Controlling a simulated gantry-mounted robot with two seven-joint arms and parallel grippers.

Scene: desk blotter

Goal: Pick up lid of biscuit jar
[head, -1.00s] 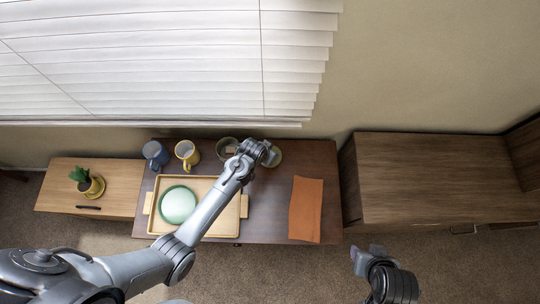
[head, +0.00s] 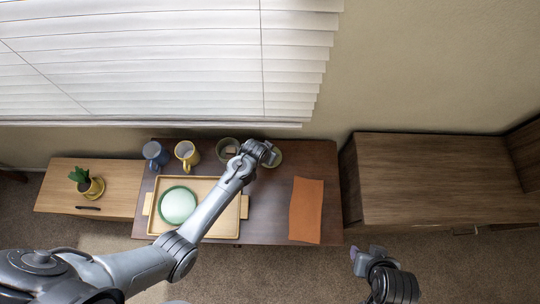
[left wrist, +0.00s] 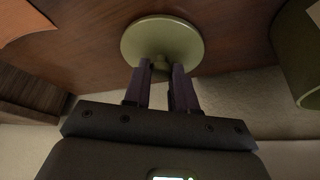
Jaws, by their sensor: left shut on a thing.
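The olive-green round lid (left wrist: 160,32) of the biscuit jar fills the upper middle of the left wrist view, its small knob between my left gripper's fingers (left wrist: 163,85). The left gripper is shut on this knob. In the head view the lid (head: 277,158) shows only partly past my left gripper (head: 269,155), over the dark table right of the jar. I cannot tell whether the lid touches the table. The open green biscuit jar (head: 227,147) stands at the table's back; part of it shows at the right in the left wrist view (left wrist: 303,55). My right gripper (head: 364,256) hangs off the table's front right.
A blue mug (head: 154,153) and a yellow mug (head: 186,152) stand left of the jar. A wooden tray (head: 225,228) holds a green-rimmed plate (head: 178,205) under my left arm. An orange cloth (head: 306,210) lies at the right. The table between cloth and lid is clear.

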